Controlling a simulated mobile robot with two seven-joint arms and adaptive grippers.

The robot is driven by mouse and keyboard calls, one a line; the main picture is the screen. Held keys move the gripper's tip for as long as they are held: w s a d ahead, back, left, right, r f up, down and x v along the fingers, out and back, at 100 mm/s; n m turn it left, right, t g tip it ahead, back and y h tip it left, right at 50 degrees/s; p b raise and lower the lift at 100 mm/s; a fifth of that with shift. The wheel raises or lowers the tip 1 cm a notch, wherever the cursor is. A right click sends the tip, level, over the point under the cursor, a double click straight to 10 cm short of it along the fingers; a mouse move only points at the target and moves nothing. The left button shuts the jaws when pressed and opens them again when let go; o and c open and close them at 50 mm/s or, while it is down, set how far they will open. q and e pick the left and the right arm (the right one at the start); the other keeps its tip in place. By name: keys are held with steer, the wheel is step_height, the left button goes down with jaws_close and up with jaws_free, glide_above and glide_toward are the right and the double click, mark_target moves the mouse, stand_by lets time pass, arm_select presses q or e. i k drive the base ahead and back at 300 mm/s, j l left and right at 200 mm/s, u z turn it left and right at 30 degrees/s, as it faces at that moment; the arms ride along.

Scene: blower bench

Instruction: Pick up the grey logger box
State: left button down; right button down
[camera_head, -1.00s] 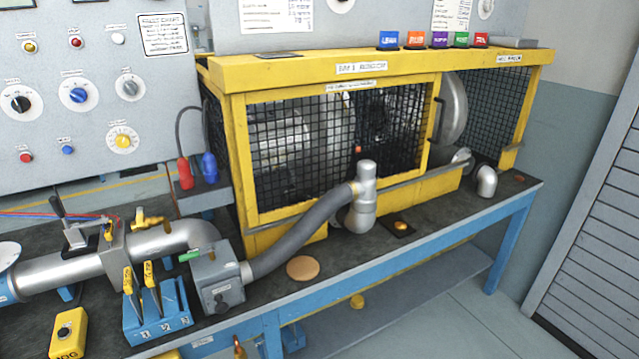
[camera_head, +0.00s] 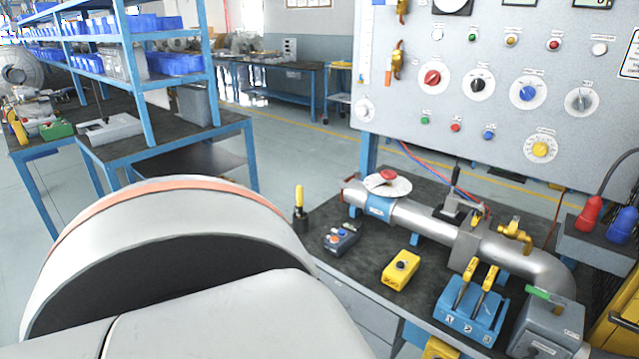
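A small dark grey box (camera_head: 342,238) with coloured buttons lies on the bench, left of a yellow box (camera_head: 401,268) with a black button. It may be the logger box, but I can read no label on it. A larger grey box (camera_head: 545,328) stands at the bottom right by the pipe's end, partly cut off by the frame edge. Neither of my grippers is in view. A large white part of my own arm fills the lower left and hides what is behind it.
A steel pipe (camera_head: 430,222) runs along the bench behind the boxes. A blue holder (camera_head: 470,318) with yellow-handled tools stands right of the yellow box. A yellow-handled tool (camera_head: 299,208) stands near the bench's left end. Blue shelving (camera_head: 146,80) rises at left, with open floor between.

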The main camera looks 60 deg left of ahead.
mark_target(337, 249)
steer(key=u, duration=1.95)
steer(key=i+j+z, duration=0.45)
steer(key=j, duration=0.2)
steer(key=i+j+z, duration=0.2)
steer(key=j, duration=0.2)
